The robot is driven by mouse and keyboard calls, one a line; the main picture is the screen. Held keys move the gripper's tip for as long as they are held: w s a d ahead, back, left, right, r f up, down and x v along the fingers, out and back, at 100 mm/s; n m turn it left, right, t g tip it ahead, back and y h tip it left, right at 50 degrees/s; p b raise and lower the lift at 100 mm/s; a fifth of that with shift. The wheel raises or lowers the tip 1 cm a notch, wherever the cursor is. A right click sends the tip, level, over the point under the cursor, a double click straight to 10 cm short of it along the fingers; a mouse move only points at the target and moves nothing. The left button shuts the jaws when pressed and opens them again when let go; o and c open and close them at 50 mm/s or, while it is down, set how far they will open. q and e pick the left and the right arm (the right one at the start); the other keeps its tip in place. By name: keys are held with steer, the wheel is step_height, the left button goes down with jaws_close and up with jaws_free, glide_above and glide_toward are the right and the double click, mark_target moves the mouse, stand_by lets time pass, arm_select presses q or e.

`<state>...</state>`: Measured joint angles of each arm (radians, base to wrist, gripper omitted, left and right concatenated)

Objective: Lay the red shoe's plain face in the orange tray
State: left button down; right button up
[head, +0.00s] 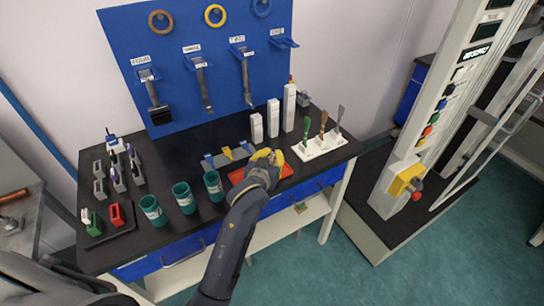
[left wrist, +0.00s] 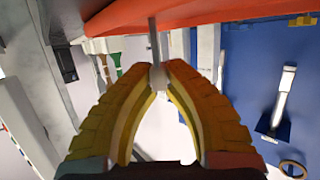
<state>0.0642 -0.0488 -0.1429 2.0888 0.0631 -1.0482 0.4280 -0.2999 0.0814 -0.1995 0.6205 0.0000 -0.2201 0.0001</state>
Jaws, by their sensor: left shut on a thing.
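The orange tray (head: 236,177) lies on the black bench near its front edge, partly hidden by my left gripper. It also shows as an orange-red surface along the top of the left wrist view (left wrist: 215,12). My left gripper (head: 264,157) has yellow fingers and is over the tray. Its fingertips (left wrist: 158,78) are shut on a thin pale grey piece, seen edge-on, which appears to be the plain face (left wrist: 154,42). Whether it touches the tray, I cannot tell. The red shoe (head: 116,214) stands at the bench's left front. My right gripper is not in view.
Several green cups (head: 184,198) stand left of the tray. A blue rack with a yellow marker (head: 228,154) is just behind it, and a white stand with coloured-handled tools (head: 320,147) is to its right. White blocks (head: 273,117) stand behind, before the blue tool board (head: 120,40).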

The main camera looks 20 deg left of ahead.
arm_select(q)
steer(key=shift+f, duration=0.15)
steer(key=c, duration=1.5)
jaws_free()
steer(key=shift+r, duration=0.2)
steer(key=shift+s, duration=0.25)
steer(key=v, duration=1.1)
steer(key=shift+s+d+r, duration=0.1)
steer(key=shift+s+r, duration=0.05)
steer(key=shift+s, duration=0.1)
